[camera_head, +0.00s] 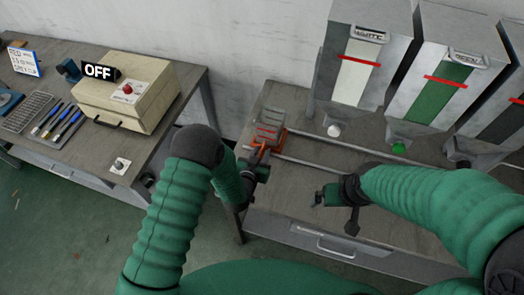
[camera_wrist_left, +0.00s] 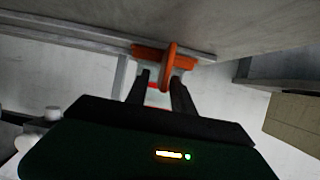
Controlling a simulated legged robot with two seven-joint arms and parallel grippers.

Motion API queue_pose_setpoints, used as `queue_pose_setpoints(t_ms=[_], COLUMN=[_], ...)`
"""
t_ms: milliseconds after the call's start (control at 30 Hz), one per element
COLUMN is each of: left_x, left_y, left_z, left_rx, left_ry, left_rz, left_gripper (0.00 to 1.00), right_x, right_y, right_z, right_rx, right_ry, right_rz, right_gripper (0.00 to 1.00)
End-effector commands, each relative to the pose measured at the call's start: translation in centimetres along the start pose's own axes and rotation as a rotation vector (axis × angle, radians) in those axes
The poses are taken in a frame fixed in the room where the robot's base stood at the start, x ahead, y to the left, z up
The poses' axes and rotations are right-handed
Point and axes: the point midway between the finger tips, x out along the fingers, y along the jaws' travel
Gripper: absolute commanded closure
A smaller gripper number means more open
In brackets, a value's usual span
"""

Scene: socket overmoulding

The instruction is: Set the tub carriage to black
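The tub carriage (camera_head: 267,136) has an orange base and a grey tub. It stands at the left end of the rails, left of the white hopper. My left gripper (camera_head: 261,153) is at its front side. In the left wrist view, the carriage's upright orange handle (camera_wrist_left: 170,62) is at the fingertips of my left gripper (camera_wrist_left: 161,79). The fingers are apart, with a gap showing; I cannot tell whether they touch the handle. My right gripper (camera_head: 320,198) is over the bench front, away from the carriage; its fingers are too small to read.
The white hopper (camera_head: 355,75), green hopper (camera_head: 442,90) and black hopper (camera_head: 503,120) stand in a row behind the rails (camera_head: 325,170). A side table (camera_head: 165,140) on the left holds a beige box (camera_head: 120,100) with an OFF sign (camera_head: 98,71) and several tools.

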Motion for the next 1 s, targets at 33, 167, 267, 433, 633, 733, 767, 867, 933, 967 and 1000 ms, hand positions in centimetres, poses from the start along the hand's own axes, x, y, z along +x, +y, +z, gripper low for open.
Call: queue_pose_setpoints(t_ms=[33, 167, 267, 433, 633, 733, 767, 867, 933, 967, 1000], left_x=[0.45, 0.88, 0.88, 0.89, 0.89, 0.89, 0.89, 0.89, 0.89, 0.88, 0.88], left_y=[-0.01, -0.05, -0.03, 0.0, -0.01, -0.01, -0.01, 0.0, 0.0, 0.0, 0.0], left_z=[0.01, 0.04, 0.04, 0.03, 0.03, 0.02, 0.02, 0.01, 0.0, 0.01, 0.0], left_rx=[0.0, 0.0, 0.0, 0.0, 0.0, 0.0, 0.0, 0.0, 0.0, 0.0, 0.0], left_ry=[0.0, -0.001, -0.001, -0.001, -0.001, -0.001, -0.001, 0.0, 0.0, 0.0, 0.0], left_rz=[0.0, 0.0, 0.0, 0.0, 0.0, 0.0, 0.0, 0.0, 0.0, 0.0, 0.0], left_gripper=[0.71, 0.71, 0.71, 0.83, 1.0, 1.0, 1.0, 1.0, 1.0, 1.0, 1.0], right_x=[-0.05, -0.05, -0.04, -0.04, -0.04, -0.04, -0.04, -0.04, -0.04, -0.04, -0.04], right_y=[0.0, -0.01, -0.01, -0.01, -0.01, -0.01, -0.01, -0.01, -0.01, -0.01, -0.01], right_z=[-0.01, -0.01, -0.01, -0.01, -0.01, -0.01, -0.01, -0.01, -0.01, -0.01, -0.01], right_rx=[0.0, 0.0, 0.0, 0.0, 0.0, 0.0, 0.0, 0.0, 0.0, 0.0, 0.0], right_ry=[0.0, 0.0, 0.0, 0.0, 0.0, 0.0, 0.0, 0.0, 0.0, 0.0, 0.0], right_rz=[0.0, 0.0, 0.0, 0.0, 0.0, 0.0, 0.0, 0.0, 0.0, 0.0, 0.0], right_gripper=[0.0, 0.0, 0.0, 0.0, 0.0, 0.0, 0.0, 0.0, 0.0, 0.0, 0.0])
